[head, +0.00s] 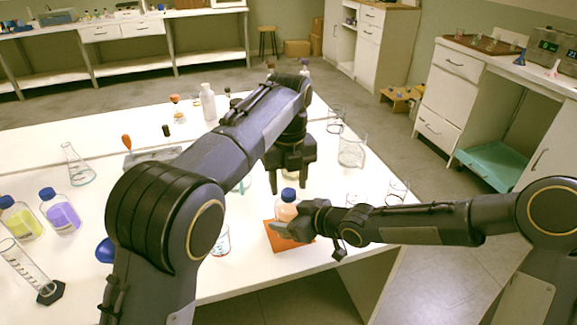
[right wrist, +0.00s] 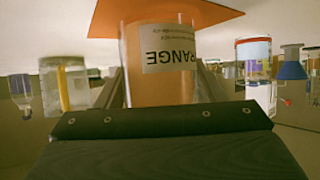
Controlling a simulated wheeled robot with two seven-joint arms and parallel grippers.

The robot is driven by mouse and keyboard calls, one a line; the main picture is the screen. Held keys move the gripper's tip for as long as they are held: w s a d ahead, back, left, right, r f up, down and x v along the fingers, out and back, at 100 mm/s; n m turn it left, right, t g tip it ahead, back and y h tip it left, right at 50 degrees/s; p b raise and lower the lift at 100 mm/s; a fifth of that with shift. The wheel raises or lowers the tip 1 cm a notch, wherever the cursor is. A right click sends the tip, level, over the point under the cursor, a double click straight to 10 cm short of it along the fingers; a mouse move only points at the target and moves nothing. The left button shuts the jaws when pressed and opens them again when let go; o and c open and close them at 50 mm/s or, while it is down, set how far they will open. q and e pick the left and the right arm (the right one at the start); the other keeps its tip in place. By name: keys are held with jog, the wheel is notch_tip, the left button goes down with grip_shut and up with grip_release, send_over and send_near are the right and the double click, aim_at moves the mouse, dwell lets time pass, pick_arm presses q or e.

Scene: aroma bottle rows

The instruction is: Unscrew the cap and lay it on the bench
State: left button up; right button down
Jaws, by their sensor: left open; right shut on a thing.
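The bottle (head: 286,212) has orange contents and a blue cap (head: 288,194) on its top. It stands upright at the orange mat (head: 289,243) near the bench's front edge. My right gripper (head: 291,224) is shut on the bottle's body from the right. The right wrist view is upside down and shows the bottle (right wrist: 158,75) between the fingers, with its label reading "RANGE" and the orange mat (right wrist: 200,12) at the top. My left gripper (head: 289,181) points down, open, with its fingers just above or around the cap; which one I cannot tell.
The white bench (head: 240,270) carries a beaker (head: 220,241) left of the mat and glass beakers (head: 351,150) behind it. Bottles with yellow (head: 20,220) and purple (head: 62,215) contents and a cylinder (head: 30,270) stand at the left. My left arm hides the bench middle.

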pick_arm(q)
jog(key=shift+f, duration=1.1)
